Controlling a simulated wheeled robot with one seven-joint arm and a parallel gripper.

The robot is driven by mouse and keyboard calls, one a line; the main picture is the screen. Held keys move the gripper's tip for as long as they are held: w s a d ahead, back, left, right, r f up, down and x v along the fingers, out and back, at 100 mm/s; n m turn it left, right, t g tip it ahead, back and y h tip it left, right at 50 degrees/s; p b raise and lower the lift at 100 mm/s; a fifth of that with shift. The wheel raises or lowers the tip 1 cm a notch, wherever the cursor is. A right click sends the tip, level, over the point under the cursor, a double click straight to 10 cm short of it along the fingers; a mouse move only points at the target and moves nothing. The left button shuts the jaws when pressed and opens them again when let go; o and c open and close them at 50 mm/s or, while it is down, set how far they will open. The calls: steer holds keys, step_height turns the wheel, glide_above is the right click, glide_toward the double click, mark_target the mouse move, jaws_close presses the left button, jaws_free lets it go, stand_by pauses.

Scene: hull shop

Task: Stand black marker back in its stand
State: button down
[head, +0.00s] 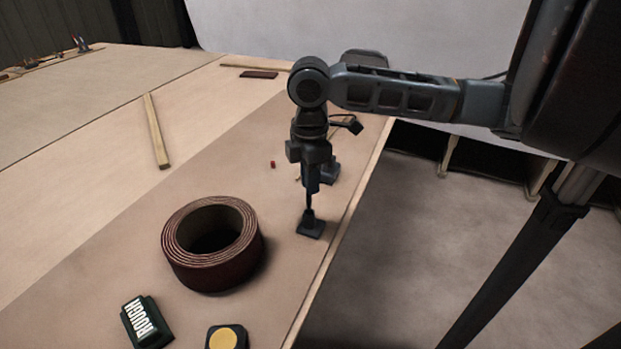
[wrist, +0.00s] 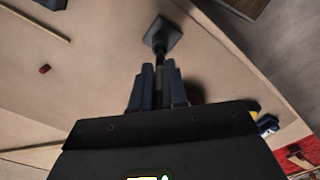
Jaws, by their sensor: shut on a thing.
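The black marker (head: 309,201) is upright below my gripper (head: 311,188), which is shut on its upper part. The marker (wrist: 160,67) also shows between the fingers of my gripper (wrist: 159,70) in the wrist view. The dark stand (head: 311,229) has a square base and a short raised socket, and sits on the bench near its right edge. It also shows in the wrist view (wrist: 166,36). The marker's lower end meets the socket; I cannot tell how deep it sits. The fingers hide the upper part of the marker.
A coiled brown belt roll (head: 212,243) lies left of the stand. A block marked ROUGH (head: 146,322) and a dark piece with a yellow disc (head: 228,338) are in front. A dark blue object (head: 330,171) stands just behind my gripper. A wooden strip (head: 156,131) lies farther left.

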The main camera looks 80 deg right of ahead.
mark_target(311, 203)
steer(key=shift+f+b, duration=0.85)
steer(key=shift+f, duration=0.75)
stand_by(2.9)
steer(key=c, duration=1.1)
jaws_free()
steer(key=shift+r, duration=0.1)
step_height(311, 203, up, 8)
steer(key=shift+f, duration=0.2)
